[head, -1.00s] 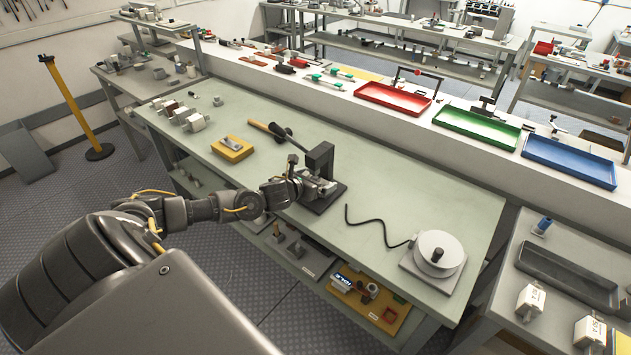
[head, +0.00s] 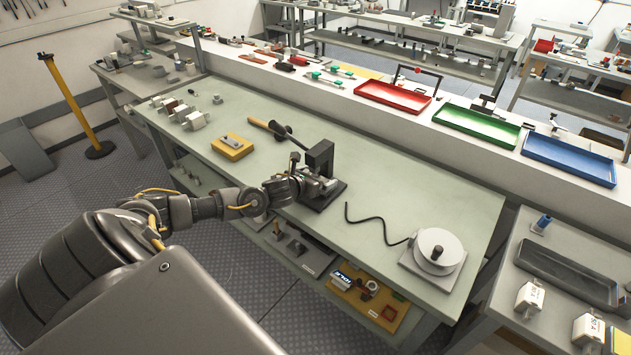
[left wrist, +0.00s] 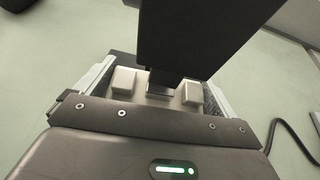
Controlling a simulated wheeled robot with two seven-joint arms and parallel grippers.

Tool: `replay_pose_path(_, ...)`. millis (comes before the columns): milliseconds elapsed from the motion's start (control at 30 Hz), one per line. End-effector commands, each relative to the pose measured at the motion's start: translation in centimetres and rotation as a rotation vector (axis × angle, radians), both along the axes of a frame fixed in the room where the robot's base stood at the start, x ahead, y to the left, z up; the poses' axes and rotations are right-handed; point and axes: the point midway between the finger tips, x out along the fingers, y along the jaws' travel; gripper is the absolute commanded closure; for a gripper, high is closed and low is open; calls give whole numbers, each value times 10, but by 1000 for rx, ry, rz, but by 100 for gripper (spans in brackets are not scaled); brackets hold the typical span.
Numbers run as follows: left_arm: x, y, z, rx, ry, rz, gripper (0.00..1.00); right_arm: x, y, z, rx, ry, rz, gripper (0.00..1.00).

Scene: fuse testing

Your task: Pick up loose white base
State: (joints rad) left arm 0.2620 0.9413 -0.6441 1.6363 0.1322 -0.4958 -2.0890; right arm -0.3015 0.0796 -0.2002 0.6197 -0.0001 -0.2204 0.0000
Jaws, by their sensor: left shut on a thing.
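My left gripper (head: 319,187) reaches in from the left to the dark press-like fixture (head: 319,160) on the green workbench. In the left wrist view, the left gripper (left wrist: 158,92) has its fingers on either side of a white base (left wrist: 124,82). The gripper is shut on this base, of which two pale raised blocks show. The dark upright of the fixture (left wrist: 190,35) stands over the base and hides its middle. In the head view the base is too small and covered to make out clearly. My right gripper is not in view.
A round white device (head: 438,252) with a black cable stands to the right on the bench. A yellow block (head: 232,147) and several small white blocks lie to the left. Red (head: 392,97), green (head: 477,129) and blue (head: 570,161) trays line the raised shelf.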

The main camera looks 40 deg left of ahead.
Motion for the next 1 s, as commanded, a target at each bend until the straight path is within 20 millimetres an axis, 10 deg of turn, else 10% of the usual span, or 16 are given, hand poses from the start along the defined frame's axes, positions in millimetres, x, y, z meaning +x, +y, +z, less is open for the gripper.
replay_pose_path(1000, -25, 0, 2, 0, -1, 0, 37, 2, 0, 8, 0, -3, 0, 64)
